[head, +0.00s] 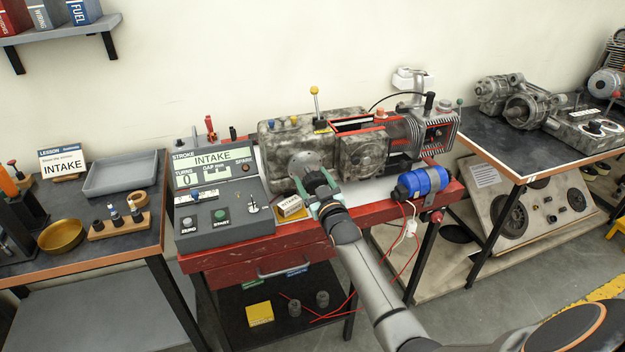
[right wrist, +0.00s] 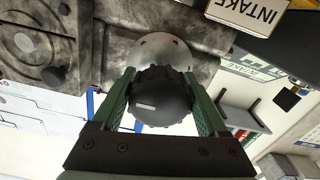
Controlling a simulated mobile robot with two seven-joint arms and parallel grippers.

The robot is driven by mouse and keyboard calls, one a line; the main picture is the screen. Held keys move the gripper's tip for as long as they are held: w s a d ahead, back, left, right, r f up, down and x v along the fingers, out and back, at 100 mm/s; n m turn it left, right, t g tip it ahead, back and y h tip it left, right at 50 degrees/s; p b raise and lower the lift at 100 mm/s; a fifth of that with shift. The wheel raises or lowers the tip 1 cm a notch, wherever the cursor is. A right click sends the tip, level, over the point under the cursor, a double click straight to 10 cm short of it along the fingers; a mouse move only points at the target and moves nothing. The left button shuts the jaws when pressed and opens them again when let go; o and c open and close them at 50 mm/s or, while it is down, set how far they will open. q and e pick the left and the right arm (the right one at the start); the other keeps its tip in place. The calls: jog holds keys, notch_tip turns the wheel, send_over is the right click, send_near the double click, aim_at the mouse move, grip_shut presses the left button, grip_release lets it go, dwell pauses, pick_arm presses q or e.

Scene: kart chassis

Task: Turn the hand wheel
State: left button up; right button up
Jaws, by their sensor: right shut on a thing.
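The hand wheel is a dark, ridged round knob (right wrist: 160,97) with a small pale mark, in front of a grey metal disc (right wrist: 165,52) in the right wrist view. In the head view the grey disc (head: 302,163) sits on the front of the mottled engine block (head: 285,140), and the wheel is mostly hidden by my gripper. My right gripper (head: 319,189) is shut on the wheel, with one green finger on each side in the right wrist view (right wrist: 160,105). My left gripper is in neither view.
A grey console (head: 223,208) with an INTAKE display stands left of the engine on the red bench (head: 240,256). A small INTAKE card (head: 290,205) stands close beside my right gripper. A blue cylinder (head: 423,182) lies at the bench's right end. A side table (head: 130,237) holds a tray.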

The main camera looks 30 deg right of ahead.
jog(key=o, duration=1.3)
jog(key=shift+c, duration=0.2)
jog(key=shift+s, duration=0.1)
jog(key=v, duration=1.2)
jog(key=shift+s+p, duration=0.25)
jog(key=shift+p, duration=0.05)
jog(key=s+a+f+n+g+y, duration=0.1)
jog(key=s+a+f+g+y, duration=0.2)
jog(key=s+a+f, duration=0.6)
jog(key=s+a+f+n+g+y, duration=0.1)
jog(key=s+a+f+g+y, duration=0.2)
jog(key=s+a+f, duration=0.7)
jog(key=s+f+g, duration=0.1)
jog(key=s+g, duration=0.1)
jog(key=s, duration=0.2)
jog(key=shift+s+f+y+p, duration=0.3)
jog(key=shift+s+y, duration=0.1)
